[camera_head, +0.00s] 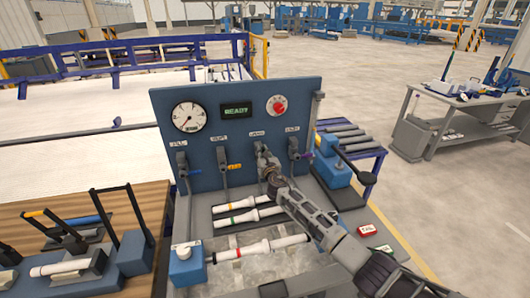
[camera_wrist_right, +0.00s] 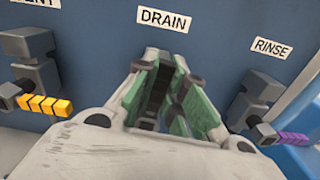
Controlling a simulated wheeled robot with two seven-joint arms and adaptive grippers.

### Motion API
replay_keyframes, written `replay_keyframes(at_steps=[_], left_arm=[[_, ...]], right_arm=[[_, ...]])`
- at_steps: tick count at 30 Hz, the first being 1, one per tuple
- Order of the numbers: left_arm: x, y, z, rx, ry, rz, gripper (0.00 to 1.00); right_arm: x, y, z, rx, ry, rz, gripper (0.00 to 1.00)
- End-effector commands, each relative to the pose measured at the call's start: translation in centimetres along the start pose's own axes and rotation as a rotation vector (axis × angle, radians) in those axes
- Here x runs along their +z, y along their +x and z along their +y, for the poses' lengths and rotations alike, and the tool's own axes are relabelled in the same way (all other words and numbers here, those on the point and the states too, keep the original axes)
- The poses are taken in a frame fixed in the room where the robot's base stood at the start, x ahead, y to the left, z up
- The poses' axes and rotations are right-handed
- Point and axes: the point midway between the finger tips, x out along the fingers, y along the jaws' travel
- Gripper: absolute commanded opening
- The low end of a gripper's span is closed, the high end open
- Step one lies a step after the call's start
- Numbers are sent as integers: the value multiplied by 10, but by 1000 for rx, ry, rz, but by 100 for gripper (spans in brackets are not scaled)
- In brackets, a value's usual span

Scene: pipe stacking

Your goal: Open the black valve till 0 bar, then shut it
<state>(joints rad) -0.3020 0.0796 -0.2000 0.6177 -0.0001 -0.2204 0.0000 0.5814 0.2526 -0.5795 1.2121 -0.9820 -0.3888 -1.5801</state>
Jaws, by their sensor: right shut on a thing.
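The blue valve panel (camera_head: 218,150) stands upright in front of me in the head view. The black valve (camera_wrist_right: 154,92), under the DRAIN label (camera_wrist_right: 163,20), shows as a dark handle between the finger pads in the right wrist view. My right gripper (camera_wrist_right: 165,95) is shut on this handle; its fingers hide much of the valve. In the head view, my right gripper (camera_head: 264,163) covers the valve. The round pressure gauge (camera_head: 188,117) is on the panel's left; its reading is too small to tell. My left gripper is not in view.
An orange-handled valve (camera_wrist_right: 45,105) is left of the black one, a purple-handled valve (camera_wrist_right: 290,139) right. A display (camera_head: 236,111) reads READY, beside a red knob (camera_head: 277,105). White tubes (camera_head: 245,215) lie below the panel. A wooden bench (camera_head: 70,215) is at left.

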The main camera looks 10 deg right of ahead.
Motion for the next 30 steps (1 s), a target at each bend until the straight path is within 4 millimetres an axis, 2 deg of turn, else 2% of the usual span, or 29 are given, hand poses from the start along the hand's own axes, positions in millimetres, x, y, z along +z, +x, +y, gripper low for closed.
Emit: replay_keyframes(at_steps=[6,21,22,24,27,30], left_arm=[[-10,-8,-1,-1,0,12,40],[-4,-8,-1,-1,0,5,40],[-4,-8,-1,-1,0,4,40],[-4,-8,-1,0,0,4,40],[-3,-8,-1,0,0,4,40],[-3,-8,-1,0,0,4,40]], right_arm=[[-2,0,4,-1,-84,4,0],[-3,0,5,-1,-112,4,0],[-3,0,5,-1,-112,4,15],[-3,0,5,0,-112,3,24],[-2,0,6,0,-110,3,35],[-2,0,6,0,-109,2,35]])
